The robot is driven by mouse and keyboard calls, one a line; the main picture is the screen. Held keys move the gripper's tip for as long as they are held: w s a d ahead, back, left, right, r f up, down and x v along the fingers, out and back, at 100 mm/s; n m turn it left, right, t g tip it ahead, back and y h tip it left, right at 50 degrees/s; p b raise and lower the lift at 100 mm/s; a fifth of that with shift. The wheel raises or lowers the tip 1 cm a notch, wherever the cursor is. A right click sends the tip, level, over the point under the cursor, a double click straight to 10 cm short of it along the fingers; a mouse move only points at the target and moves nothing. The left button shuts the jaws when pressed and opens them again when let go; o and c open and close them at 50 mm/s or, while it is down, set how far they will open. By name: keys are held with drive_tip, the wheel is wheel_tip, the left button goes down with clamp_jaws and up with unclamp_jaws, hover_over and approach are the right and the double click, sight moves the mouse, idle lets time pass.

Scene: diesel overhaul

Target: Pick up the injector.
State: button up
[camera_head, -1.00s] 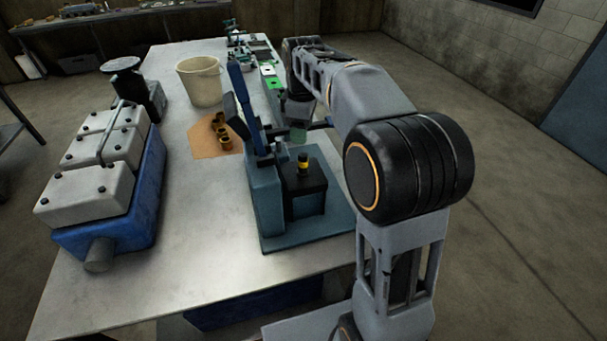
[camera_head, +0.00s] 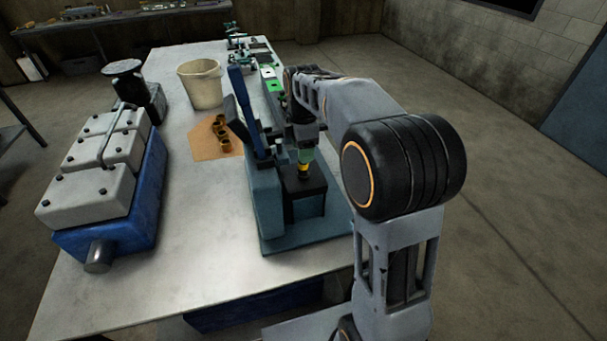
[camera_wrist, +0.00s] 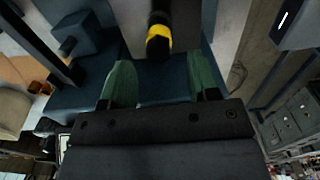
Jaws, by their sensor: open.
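The injector (camera_head: 303,170), a small dark part with a yellow band, stands upright on the black block of the blue press stand (camera_head: 275,238). In the wrist view the injector (camera_wrist: 158,38) shows at the top centre, its black end and yellow band facing me. My gripper (camera_head: 304,154) points down right above the injector. It is open; in the wrist view its two green fingers (camera_wrist: 162,76) are apart with nothing clearly between them. The injector's lower part is hidden.
The press lever (camera_head: 240,95) rises close left of my gripper. A brown mat (camera_head: 205,148) with several brass rings, a cream bucket (camera_head: 203,88) and a blue-and-white engine block (camera_head: 100,185) stand left on the metal table (camera_head: 190,255). Green-marked equipment (camera_head: 268,72) lies behind.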

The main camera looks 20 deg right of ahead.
sight(303, 173)
drive_tip(key=shift+a+f+p, duration=0.15)
drive_tip(key=shift+f+p, duration=0.55)
drive_tip(key=shift+f, duration=2)
drive_tip(key=shift+c, duration=0.2)
clamp_jaws()
